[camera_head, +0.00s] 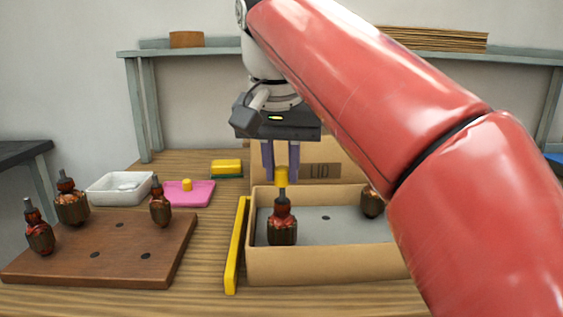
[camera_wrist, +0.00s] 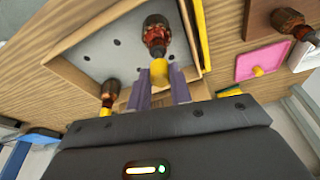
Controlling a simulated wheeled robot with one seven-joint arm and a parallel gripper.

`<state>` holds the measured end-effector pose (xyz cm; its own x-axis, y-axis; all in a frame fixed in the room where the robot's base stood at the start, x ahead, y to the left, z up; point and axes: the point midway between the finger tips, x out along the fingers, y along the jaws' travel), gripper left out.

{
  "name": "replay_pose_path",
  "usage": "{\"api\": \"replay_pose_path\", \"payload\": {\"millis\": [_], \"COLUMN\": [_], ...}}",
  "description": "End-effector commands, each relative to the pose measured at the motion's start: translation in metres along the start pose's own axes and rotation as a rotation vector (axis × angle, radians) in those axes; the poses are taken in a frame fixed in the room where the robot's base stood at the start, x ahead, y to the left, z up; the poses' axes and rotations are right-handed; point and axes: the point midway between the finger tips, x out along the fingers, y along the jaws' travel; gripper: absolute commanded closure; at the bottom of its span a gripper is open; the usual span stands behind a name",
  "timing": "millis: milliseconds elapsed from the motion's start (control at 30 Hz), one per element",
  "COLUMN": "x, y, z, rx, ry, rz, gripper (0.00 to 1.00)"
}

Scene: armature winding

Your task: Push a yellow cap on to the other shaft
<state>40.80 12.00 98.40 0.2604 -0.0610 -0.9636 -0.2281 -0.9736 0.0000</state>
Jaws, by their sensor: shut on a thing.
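My gripper (camera_head: 281,172) points down over the cardboard box (camera_head: 325,265), its purple fingers shut on a yellow cap (camera_head: 281,180). The cap is at the top of the grey shaft of an upright copper-and-dark armature (camera_head: 282,228) in the left part of the box. Some shaft shows below the cap; I cannot tell how far the cap is on. The wrist view also shows this cap (camera_wrist: 159,72) between the fingers, in line with the armature (camera_wrist: 156,33). A second armature (camera_head: 372,204) stands at the box's right, partly hidden by my arm; the wrist view shows yellow at its shaft end (camera_wrist: 106,103).
A pink tray (camera_head: 203,198) holds another yellow cap (camera_head: 187,185). A brown board (camera_head: 70,262) at left carries three armatures. A yellow bar (camera_head: 236,250) stands along the box's left side. The lid (camera_head: 345,170) stands behind the box. A white tray (camera_head: 105,197) is at back left.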

Motion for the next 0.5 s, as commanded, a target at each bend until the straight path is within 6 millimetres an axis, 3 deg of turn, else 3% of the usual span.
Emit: {"api": "replay_pose_path", "payload": {"millis": [500], "x": [0.017], "y": [0.0], "z": [0.005], "rx": [0.0], "ry": [-0.001], "rz": [0.0], "gripper": [1.0]}}
